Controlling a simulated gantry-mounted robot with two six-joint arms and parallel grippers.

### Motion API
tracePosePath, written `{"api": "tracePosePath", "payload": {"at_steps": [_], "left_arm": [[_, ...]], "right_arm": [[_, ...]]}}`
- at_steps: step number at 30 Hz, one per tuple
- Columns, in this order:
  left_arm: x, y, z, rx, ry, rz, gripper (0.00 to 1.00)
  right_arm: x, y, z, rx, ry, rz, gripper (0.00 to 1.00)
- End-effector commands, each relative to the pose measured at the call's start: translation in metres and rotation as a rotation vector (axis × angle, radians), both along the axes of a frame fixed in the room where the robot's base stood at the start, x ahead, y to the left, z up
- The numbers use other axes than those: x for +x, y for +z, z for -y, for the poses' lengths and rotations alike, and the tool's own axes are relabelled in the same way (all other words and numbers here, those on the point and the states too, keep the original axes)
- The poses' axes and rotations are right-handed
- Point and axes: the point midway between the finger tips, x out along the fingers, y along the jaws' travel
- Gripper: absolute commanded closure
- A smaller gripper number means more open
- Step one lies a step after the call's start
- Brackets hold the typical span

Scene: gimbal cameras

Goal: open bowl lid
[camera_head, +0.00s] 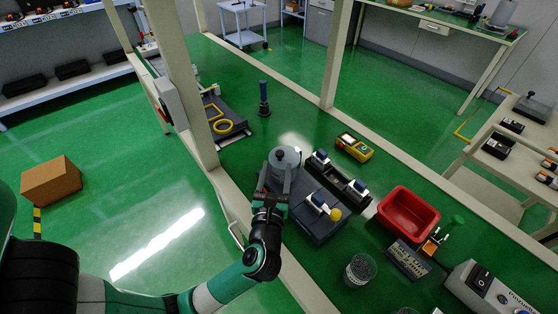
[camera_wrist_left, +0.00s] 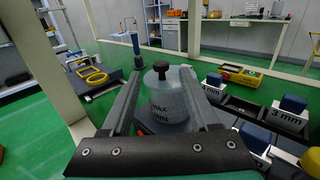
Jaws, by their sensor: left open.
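A grey, cloudy bowl (camera_wrist_left: 168,112) with "MAX" printed on its side stands upright on a dark base. Its lid (camera_wrist_left: 162,78) has a dark knob (camera_wrist_left: 161,67) on top and sits on the bowl. In the head view the bowl (camera_head: 286,158) is just beyond my left gripper (camera_head: 275,182). In the left wrist view the open fingers of my left gripper (camera_wrist_left: 160,84) extend on both sides of the bowl. I cannot tell whether they touch it. The far side of the bowl is hidden. My right gripper is not in view.
Right of the bowl are a dark rack (camera_head: 340,180) with blue-and-white blocks, a yellow meter (camera_head: 354,147) and a red bin (camera_head: 408,214). A frame post (camera_head: 186,80) rises on the left.

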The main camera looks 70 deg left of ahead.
Motion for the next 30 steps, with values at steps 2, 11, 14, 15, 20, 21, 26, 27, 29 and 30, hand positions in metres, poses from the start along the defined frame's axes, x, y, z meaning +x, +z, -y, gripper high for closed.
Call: {"api": "tracePosePath", "payload": {"at_steps": [2,11,14,15,20,21,26,27,29,30], "left_arm": [[0.007,-0.001,-0.015,0.001,0.005,0.004,0.39],[0.022,0.0,-0.037,0.0,-0.001,0.001,0.39],[0.023,0.0,-0.037,0.001,-0.002,0.001,0.39],[0.023,0.0,-0.037,0.001,-0.002,0.001,0.39],[0.022,0.0,-0.037,0.001,-0.002,0.001,0.59],[0.022,0.0,-0.037,0.001,-0.002,0.001,0.66],[0.022,0.0,-0.037,0.001,-0.002,0.001,0.95],[0.022,0.0,-0.037,0.001,-0.002,0.001,1.0],[0.022,0.0,-0.037,0.001,-0.002,0.001,1.0],[0.022,0.0,-0.037,0.001,-0.002,0.001,1.0]], "right_arm": [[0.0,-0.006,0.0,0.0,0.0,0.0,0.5],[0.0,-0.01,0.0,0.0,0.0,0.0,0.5],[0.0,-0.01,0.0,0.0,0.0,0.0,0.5],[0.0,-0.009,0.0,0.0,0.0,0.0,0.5],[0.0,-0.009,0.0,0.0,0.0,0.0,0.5],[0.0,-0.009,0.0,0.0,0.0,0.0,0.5],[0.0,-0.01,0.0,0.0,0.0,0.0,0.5],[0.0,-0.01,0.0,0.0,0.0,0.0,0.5],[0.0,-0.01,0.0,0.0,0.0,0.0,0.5],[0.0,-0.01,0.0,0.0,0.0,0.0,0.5]]}}
